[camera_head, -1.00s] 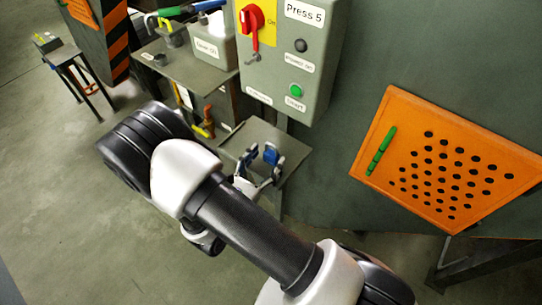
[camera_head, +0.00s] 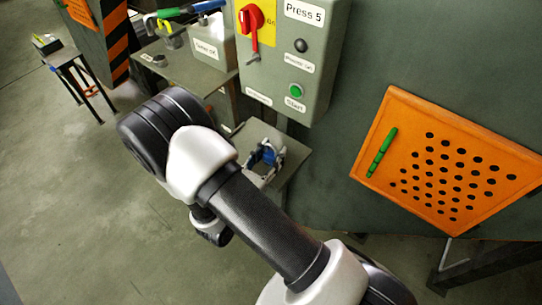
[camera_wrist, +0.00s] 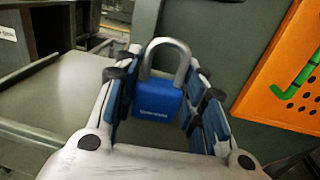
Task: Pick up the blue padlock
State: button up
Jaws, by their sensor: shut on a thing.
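The blue padlock (camera_wrist: 157,101) has a blue body and a grey metal shackle. In the wrist view it stands upright, shackle up, between the two blue-padded fingers of my gripper (camera_wrist: 160,95). My gripper is shut on it. In the head view my gripper (camera_head: 264,158) is at the small grey table, with the blue padlock hard to tell apart from the blue finger pads. Part of the table and gripper is hidden behind my arm in the head view.
The small table (camera_head: 291,150) has a bare top, also seen in the wrist view (camera_wrist: 70,100). The Press 5 control box (camera_head: 290,60) with a red switch hangs above it. An orange perforated panel (camera_head: 400,125) is on the right. A bench (camera_head: 205,80) with tools stands behind.

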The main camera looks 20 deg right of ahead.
jog(key=c, duration=0.4)
jog(key=shift+r, duration=0.1)
notch_tip(320, 180, up, 20)
jog(key=p, duration=0.6)
